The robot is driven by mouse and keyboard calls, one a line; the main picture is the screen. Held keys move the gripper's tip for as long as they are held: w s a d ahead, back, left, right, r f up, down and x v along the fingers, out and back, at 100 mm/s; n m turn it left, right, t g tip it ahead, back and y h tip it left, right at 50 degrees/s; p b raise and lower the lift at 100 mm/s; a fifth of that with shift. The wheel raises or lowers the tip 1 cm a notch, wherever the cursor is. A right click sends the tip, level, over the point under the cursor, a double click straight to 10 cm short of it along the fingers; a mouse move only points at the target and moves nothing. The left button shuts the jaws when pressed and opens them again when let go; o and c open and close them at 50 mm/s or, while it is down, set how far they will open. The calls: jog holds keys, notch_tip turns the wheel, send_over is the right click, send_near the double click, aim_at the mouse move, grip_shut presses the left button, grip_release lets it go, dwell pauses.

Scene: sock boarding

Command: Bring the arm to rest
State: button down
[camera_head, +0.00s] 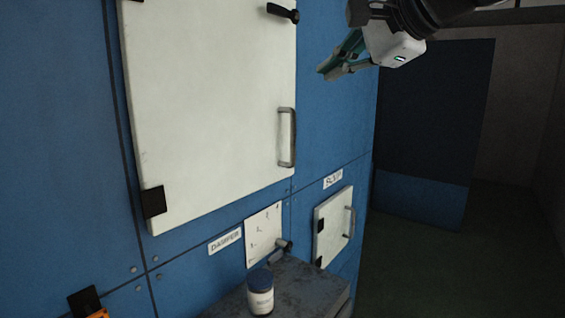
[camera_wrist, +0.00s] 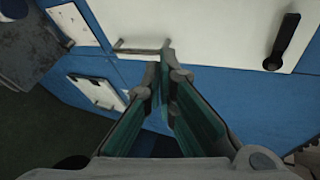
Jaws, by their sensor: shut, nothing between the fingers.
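My gripper (camera_head: 328,71) is at the upper right of the head view, in front of the blue wall and to the right of the large white door. In the wrist view its two teal-padded fingers (camera_wrist: 163,75) come together at the tips, shut with nothing between them. The fingertips appear close to the large door's handle in the wrist view, but I cannot tell whether they touch it.
The large white door (camera_head: 210,110) has a grey handle (camera_head: 287,137) and a black latch (camera_head: 283,12). Below are a damper plate (camera_head: 263,232), a small white door (camera_head: 332,228) and a dark ledge (camera_head: 300,285) with a jar (camera_head: 260,291). Open floor (camera_head: 440,270) lies right.

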jog(key=s+d+f+n+g+h, duration=0.1)
jog(key=s+d+f+n+h, duration=0.1)
jog(key=s+f, duration=0.6)
jog(key=s+d+f+n+g+h, duration=0.2)
jog(key=s+d+f+n, duration=0.2)
jog(key=f, duration=0.7)
jog(key=s+d+f+n+g+h, duration=0.2)
jog(key=s+f+n, duration=0.4)
jog(key=s+f, duration=0.3)
jog(key=s+d+h, duration=0.1)
jog(key=s, duration=0.2)
jog(key=shift+s+d+f+n, duration=0.2)
jog(key=shift+d+f+n, duration=0.15)
jog(key=shift+d+n, duration=0.05)
